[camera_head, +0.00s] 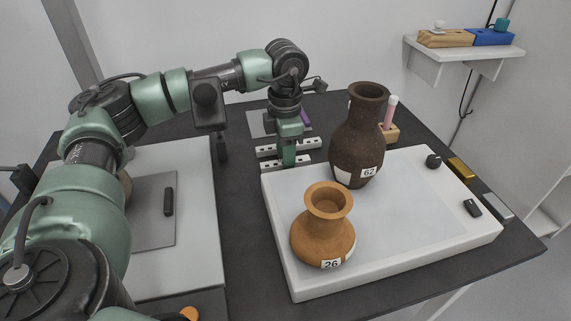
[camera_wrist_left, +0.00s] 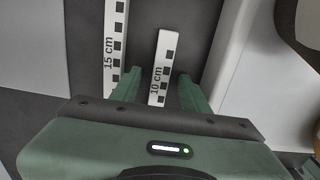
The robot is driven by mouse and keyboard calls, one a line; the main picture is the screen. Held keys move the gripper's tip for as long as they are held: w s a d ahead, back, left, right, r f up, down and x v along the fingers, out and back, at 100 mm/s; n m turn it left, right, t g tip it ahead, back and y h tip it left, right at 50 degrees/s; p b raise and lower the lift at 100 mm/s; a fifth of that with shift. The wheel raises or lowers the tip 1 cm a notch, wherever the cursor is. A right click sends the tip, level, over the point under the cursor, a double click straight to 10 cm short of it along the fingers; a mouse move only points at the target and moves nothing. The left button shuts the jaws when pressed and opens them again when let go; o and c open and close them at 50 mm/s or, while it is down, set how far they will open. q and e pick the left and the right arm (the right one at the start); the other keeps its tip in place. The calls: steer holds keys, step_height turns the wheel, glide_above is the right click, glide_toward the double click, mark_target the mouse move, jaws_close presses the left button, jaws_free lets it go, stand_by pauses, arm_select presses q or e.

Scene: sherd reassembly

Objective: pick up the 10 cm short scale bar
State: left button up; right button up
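The 10 cm scale bar (camera_wrist_left: 167,50) is a short white strip with black squares. In the left wrist view it lies between the two green fingers of my left gripper (camera_wrist_left: 160,88), which are open, one on each side. My right gripper is not in view.
A white padded board (camera_head: 400,245) lies close to the short bar. On it stand an orange-brown vase marked 26 (camera_head: 322,235) and a dark brown vase marked 62 (camera_head: 357,140).

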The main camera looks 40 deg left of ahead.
arm_select(q)
jaws_close()
steer(key=shift+r, duration=0.1)
